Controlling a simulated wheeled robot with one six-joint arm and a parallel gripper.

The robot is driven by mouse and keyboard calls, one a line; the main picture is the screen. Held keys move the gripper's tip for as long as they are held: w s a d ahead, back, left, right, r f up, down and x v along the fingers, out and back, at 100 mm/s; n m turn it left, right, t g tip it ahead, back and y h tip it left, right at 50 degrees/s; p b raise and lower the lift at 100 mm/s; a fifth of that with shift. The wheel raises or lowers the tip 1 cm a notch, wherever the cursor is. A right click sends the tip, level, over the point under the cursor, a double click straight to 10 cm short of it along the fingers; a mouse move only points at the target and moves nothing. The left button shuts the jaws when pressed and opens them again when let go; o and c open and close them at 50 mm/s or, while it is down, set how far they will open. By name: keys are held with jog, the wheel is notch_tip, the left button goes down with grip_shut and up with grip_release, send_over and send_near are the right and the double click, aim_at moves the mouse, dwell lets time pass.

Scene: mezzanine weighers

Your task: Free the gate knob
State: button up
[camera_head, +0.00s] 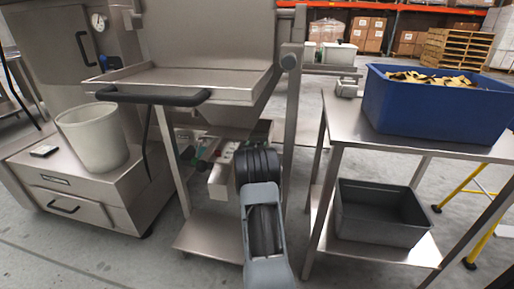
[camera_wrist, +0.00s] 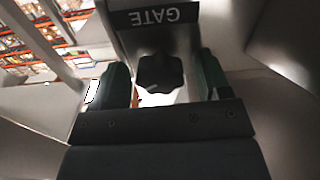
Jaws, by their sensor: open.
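A dark, lobed gate knob (camera_wrist: 160,74) shows in the wrist view, just below a dark plate marked GATE (camera_wrist: 155,16), which reads upside down. My gripper (camera_wrist: 163,68) is open, with one dark green finger on each side of the knob and a gap on both sides. I cannot tell how deep the knob sits between the fingers.
A steel tray (camera_head: 180,83) with a black handle juts out in front of the hopper. A white bucket (camera_head: 92,138) stands at left. At right, a steel table (camera_head: 370,130) holds a blue bin (camera_head: 435,108), with a grey tub (camera_head: 380,212) on its lower shelf.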

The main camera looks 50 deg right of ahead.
jog(key=shift+c, duration=0.2)
jog(key=c, duration=0.9)
